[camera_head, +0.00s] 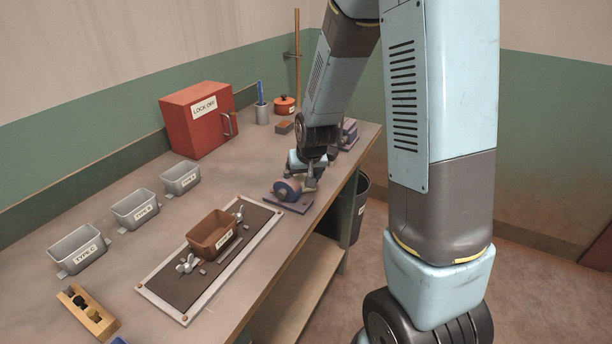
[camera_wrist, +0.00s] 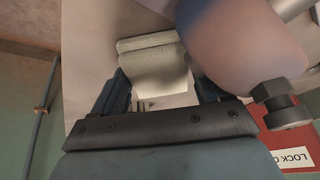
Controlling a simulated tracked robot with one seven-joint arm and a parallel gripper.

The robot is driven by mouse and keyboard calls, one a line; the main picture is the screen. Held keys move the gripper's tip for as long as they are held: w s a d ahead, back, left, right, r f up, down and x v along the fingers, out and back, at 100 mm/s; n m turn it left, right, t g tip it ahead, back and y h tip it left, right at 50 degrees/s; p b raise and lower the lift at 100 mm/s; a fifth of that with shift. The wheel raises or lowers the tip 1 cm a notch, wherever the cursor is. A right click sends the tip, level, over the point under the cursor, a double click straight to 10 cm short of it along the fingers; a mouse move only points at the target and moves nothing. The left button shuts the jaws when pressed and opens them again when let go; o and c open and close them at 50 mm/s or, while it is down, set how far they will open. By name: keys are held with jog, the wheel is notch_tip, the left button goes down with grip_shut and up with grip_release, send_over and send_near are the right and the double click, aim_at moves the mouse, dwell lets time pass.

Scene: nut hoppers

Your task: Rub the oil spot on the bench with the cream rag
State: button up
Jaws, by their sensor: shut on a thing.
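My gripper (camera_head: 312,178) is low over the right part of the bench (camera_head: 335,160), next to a purple rounded fixture. In the wrist view the cream rag (camera_wrist: 152,62) lies between my two dark fingers, and my gripper is shut on it. The rag looks like a folded, pale, ribbed cloth against a light surface. Whether it touches the bench top is not clear. I cannot make out the oil spot in either view; it may be hidden by my arm or the fixture.
The purple fixture (camera_head: 289,190) stands close by; it fills the wrist view's upper right (camera_wrist: 240,45). A red lockout box (camera_head: 200,118), a pen cup (camera_head: 262,112) and a red pot (camera_head: 285,104) stand behind. A brown bin (camera_head: 212,232) sits on a framed mat. Grey bins line the left.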

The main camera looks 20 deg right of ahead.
jog(key=shift+s+a+f+n, duration=0.2)
jog(key=shift+s+a, duration=0.15)
jog(key=shift+a, duration=0.2)
jog(key=shift+s+a+f+n, duration=0.15)
jog(key=shift+s+a, duration=0.15)
jog(key=shift+a, duration=0.2)
jog(key=shift+w+d+r, duration=0.2)
jog(key=shift+d+r, duration=0.05)
jog(key=shift+d, duration=0.5)
jog(key=shift+c, duration=0.3)
jog(key=shift+w+d+f, duration=0.1)
jog(key=shift+w+d, duration=0.05)
jog(key=shift+w, duration=0.1)
jog(key=shift+c, duration=0.3)
jog(key=shift+w+d, duration=1.4)
jog(key=shift+w, duration=0.15)
jog(key=shift+w+r, duration=0.1)
jog(key=shift+r, duration=3)
jog(key=shift+r, duration=0.1)
jog(key=shift+c, duration=0.2)
